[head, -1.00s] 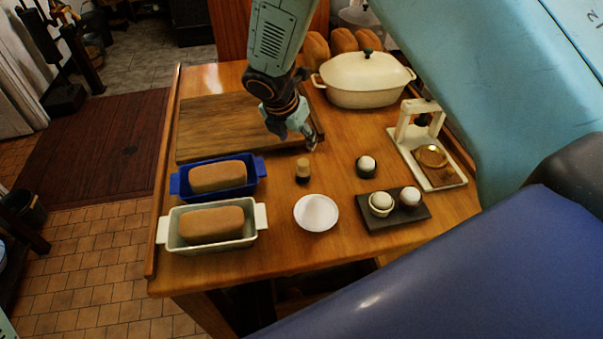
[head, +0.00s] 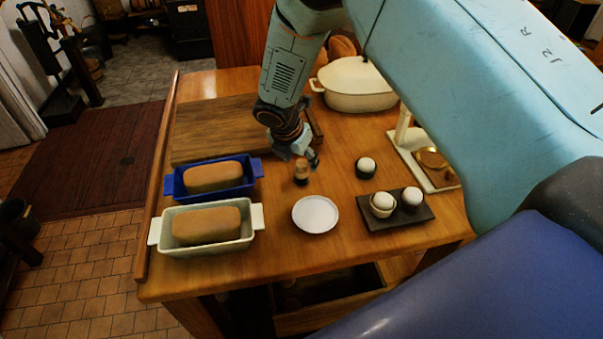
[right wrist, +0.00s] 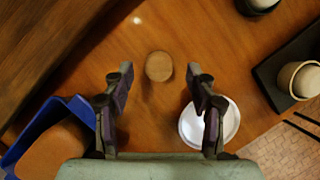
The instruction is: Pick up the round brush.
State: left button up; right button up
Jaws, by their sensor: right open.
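The round brush (head: 301,175) is a small upright piece with a light wooden top and a dark lower part, standing on the wooden table. In the right wrist view its round wooden top (right wrist: 159,66) shows from above, between and just beyond the fingertips. My right gripper (head: 307,161) is open and empty, just above and partly in front of the brush in the head view. Its two fingers (right wrist: 160,75) are spread on either side in the wrist view, with no visible contact. My left gripper is not in view.
Close by are a white saucer (head: 329,229), a blue loaf dish (head: 257,167), a pale loaf dish (head: 258,217), a dark tray (head: 388,223) with two cups, and a dark cup (head: 366,174) with a white top. A cutting board (head: 205,150) and a cream pot (head: 355,88) lie farther back.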

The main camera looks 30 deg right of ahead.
aim_at(302, 162)
jog(key=x, duration=0.3)
jog(key=shift+w, duration=0.2)
jog(key=shift+r, duration=0.1)
jog(key=shift+s+a+r, duration=0.1)
jog(key=shift+s+r, duration=0.05)
jog(key=shift+s, duration=0.1)
jog(key=shift+c, duration=1)
jog(key=shift+w+f, duration=0.15)
jog(key=shift+f, duration=0.05)
jog(key=c, duration=0.4)
jog(key=shift+r, duration=0.1)
grip_shut()
notch_tip(302, 162, up, 10)
jog(key=shift+f+p, duration=0.1)
jog(key=shift+p, duration=0.4)
